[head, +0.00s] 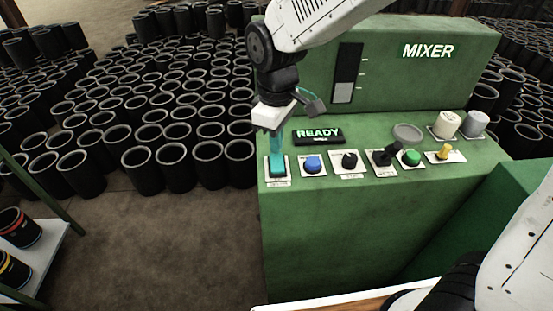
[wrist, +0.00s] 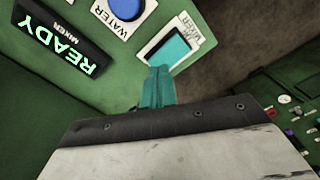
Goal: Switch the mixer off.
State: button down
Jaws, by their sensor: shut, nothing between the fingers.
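The mixer switch (head: 278,168) is a teal rocker on a white plate at the left end of the green panel top. In the wrist view the teal rocker (wrist: 172,51) sits on its white plate, with the word MIXER readable beside it. My gripper (head: 276,150) has teal fingers, shut and empty, pointing down just over the switch. In the wrist view its fingertips (wrist: 158,72) overlap the plate's near edge, just short of the rocker. I cannot tell whether they touch. The display (head: 318,135) reads READY in lit letters.
A blue WATER button (head: 313,164) stands right of the switch. Further right are a black knob (head: 349,160), a black lever (head: 384,156), a green button (head: 411,157) and a yellow toggle (head: 444,153). Many black sleeves (head: 145,170) stand on the floor to the left.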

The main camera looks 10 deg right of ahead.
aim_at(276, 156)
jog(key=shift+f, duration=0.95)
dwell(0.7)
jog(key=shift+r, duration=3.55)
jog(key=s+d+r+m, duration=0.2)
jog(key=s+d+m, duration=0.3)
jog(key=s+d, duration=0.4)
jog(key=s+d+r+m+t, duration=0.1)
jog(key=s+d+r+m, duration=0.1)
jog(key=s+d+m, duration=0.4)
jog(key=shift+s+d+r+m, duration=0.2)
jog(key=shift+s+d+m, duration=0.1)
jog(key=shift+s+d, duration=2.3)
jog(key=shift+w+d, duration=0.3)
